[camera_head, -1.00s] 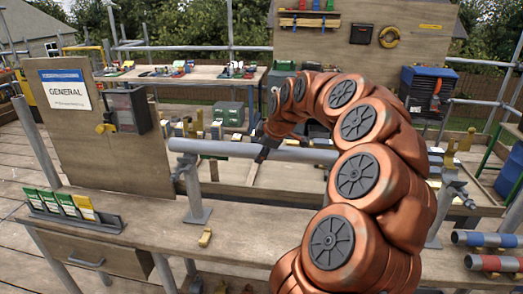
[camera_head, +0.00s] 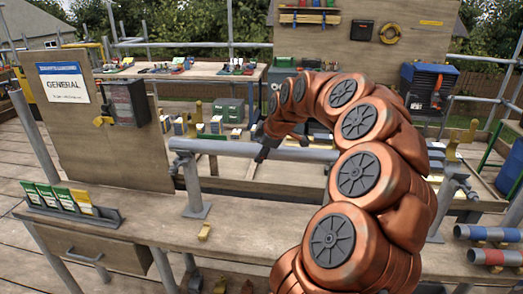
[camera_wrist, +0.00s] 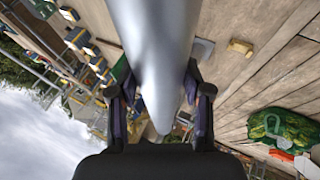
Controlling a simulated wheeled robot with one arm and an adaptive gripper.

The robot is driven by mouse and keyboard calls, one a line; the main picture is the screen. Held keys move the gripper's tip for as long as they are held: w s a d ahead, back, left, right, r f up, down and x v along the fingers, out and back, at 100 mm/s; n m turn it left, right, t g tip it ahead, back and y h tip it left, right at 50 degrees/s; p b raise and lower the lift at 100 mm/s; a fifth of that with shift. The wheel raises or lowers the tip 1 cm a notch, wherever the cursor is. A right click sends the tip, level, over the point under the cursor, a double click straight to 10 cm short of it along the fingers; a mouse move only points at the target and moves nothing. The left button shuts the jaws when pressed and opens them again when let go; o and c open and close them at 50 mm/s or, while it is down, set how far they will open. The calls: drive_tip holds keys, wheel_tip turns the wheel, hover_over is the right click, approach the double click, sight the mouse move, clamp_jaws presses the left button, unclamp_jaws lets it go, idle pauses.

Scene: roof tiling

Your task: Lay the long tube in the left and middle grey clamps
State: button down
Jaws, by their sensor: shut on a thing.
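The long tube (camera_head: 222,147) is a plain grey pipe. It lies nearly level above the workbench and runs right until my arm hides it. My gripper (camera_head: 262,150) is shut on it from above; in the wrist view the tube (camera_wrist: 155,50) runs between the two fingers (camera_wrist: 160,110). The tube's left end is at the top of the left grey clamp (camera_head: 194,188), an upright stand on the bench. I cannot tell whether the tube touches it. My arm hides the middle clamp. Another grey clamp (camera_head: 447,192) stands to the right of my arm.
The workbench (camera_head: 150,228) carries a small yellow block (camera_head: 204,232) and a rack of green and yellow packets (camera_head: 70,203). A wooden board (camera_head: 95,140) with a sign stands behind at left.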

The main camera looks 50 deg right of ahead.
drive_tip(key=shift+r, duration=0.1)
drive_tip(key=shift+c, duration=2.1)
unclamp_jaws()
drive_tip(key=v, duration=1.2)
